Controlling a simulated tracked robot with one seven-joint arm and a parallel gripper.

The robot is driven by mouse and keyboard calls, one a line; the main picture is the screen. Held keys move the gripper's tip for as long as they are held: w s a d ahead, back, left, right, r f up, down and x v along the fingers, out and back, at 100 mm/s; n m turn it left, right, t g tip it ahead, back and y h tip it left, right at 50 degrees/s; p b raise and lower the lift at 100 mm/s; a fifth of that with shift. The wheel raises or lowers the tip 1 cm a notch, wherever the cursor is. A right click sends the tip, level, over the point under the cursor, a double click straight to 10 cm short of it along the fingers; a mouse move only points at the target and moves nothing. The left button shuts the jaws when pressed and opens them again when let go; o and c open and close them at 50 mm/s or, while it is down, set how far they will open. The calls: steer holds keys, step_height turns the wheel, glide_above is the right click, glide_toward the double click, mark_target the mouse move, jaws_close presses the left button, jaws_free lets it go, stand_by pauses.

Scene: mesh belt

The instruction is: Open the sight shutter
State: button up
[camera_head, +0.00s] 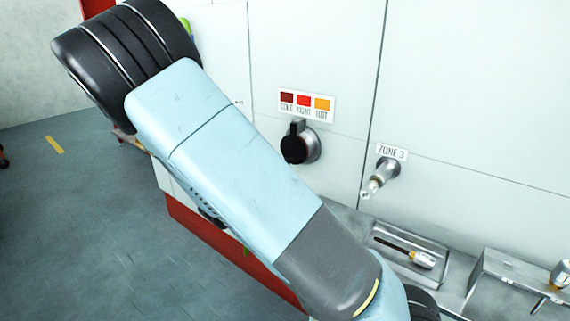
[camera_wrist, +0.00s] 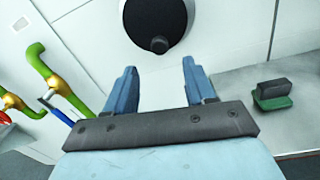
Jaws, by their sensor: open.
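The sight shutter, a black round cover with a small tab at its top (camera_head: 294,149), sits on a silver round mount on the white wall panel, below a label with three colour patches. In the wrist view the black shutter (camera_wrist: 154,18) is at the top centre, with a small round knob at its lower edge. My gripper (camera_wrist: 159,68) is open and empty in the wrist view. Its two blue fingers point toward the wall, just below the shutter and apart from it. The sight behind the cover is hidden. In the head view my gripper does not show.
In the wrist view green pipes (camera_wrist: 52,78) stand left and a green-based black block (camera_wrist: 272,94) lies right.

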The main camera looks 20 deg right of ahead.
mark_target(289, 146)
steer(key=x, duration=0.9)
steer(key=shift+w+d, duration=0.1)
jaws_close()
stand_by(0.4)
